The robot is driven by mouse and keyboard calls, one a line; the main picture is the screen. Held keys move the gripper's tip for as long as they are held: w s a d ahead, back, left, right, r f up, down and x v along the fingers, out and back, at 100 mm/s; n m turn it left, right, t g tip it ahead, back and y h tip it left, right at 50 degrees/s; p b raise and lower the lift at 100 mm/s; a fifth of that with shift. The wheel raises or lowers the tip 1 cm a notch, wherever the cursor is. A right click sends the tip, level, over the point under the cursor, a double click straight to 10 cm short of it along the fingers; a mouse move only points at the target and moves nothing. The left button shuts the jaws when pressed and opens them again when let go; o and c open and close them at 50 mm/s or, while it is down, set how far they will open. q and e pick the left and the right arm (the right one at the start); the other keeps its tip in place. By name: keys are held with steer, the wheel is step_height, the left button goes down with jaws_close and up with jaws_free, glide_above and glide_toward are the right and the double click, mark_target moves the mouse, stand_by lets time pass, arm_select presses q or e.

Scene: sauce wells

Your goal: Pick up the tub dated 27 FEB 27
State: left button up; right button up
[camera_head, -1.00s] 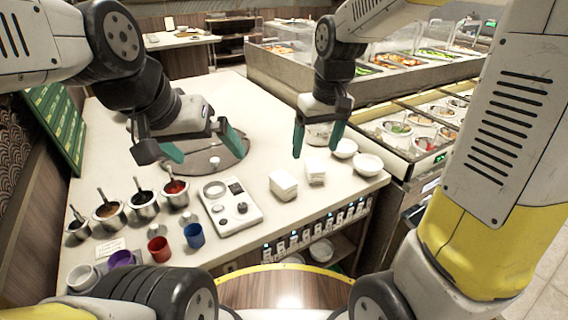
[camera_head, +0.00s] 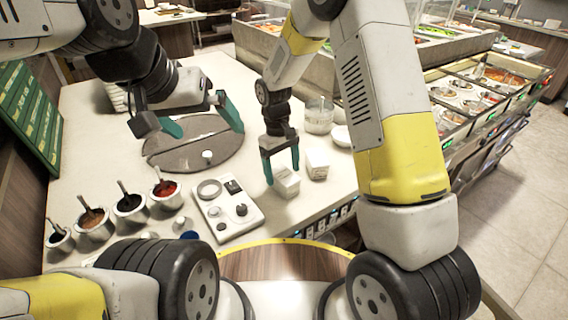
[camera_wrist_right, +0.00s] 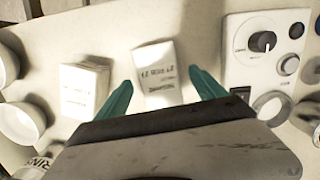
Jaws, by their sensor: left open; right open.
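Two small white tubs stand on the counter. The near tub (camera_head: 287,187) lies just below my right gripper (camera_head: 281,173), which is open. In the right wrist view this tub (camera_wrist_right: 156,72) sits between the spread teal fingertips (camera_wrist_right: 160,80), with no clear grip on it. Its dark lid print is rotated and blurred; it seems to include "27" at both ends. The second tub (camera_head: 317,162) stands to the right, and in the wrist view it (camera_wrist_right: 84,90) is left of the fingers, its print too faint to read. My left gripper (camera_head: 204,122) is open and empty over the round grey plate.
A white control box (camera_head: 227,208) with knobs stands left of the tubs. Several sauce pots (camera_head: 130,206) line the counter's left. A clear container (camera_head: 319,116) and a white bowl (camera_head: 341,136) stand behind the tubs. The round plate (camera_head: 180,152) is bare in front.

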mark_target(283, 173)
steer(key=shift+s+d+f, duration=0.1)
steer(key=shift+d+f, duration=0.05)
steer(key=shift+f, duration=0.65)
steer(key=shift+s+d+f, duration=0.1)
steer(key=shift+f, duration=0.65)
jaws_close()
steer(key=shift+r, duration=0.1)
